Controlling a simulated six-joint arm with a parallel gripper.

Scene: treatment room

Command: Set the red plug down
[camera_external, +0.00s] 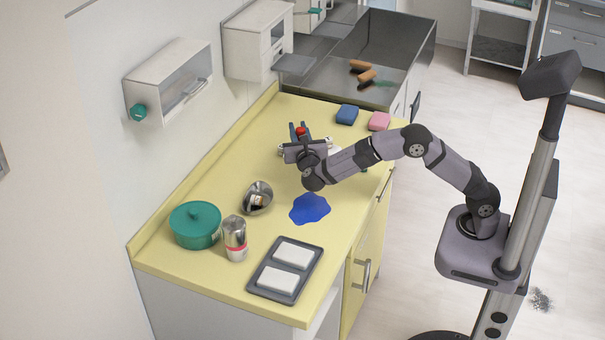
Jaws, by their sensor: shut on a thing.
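The red plug (300,130) is a small red piece between the fingers of my gripper (299,132). My gripper is shut on it, over the far middle part of the yellow counter (230,285). Only the plug's top shows; the gripper and wrist hide the rest. I cannot tell whether the plug touches the counter.
A blue patch (310,208) lies in front of my wrist. A steel bowl (257,198), teal pot (195,225), metal canister (235,238) and grey tray (262,291) stand nearer. Blue (347,114) and pink (379,121) sponges lie behind, near the sink (400,60).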

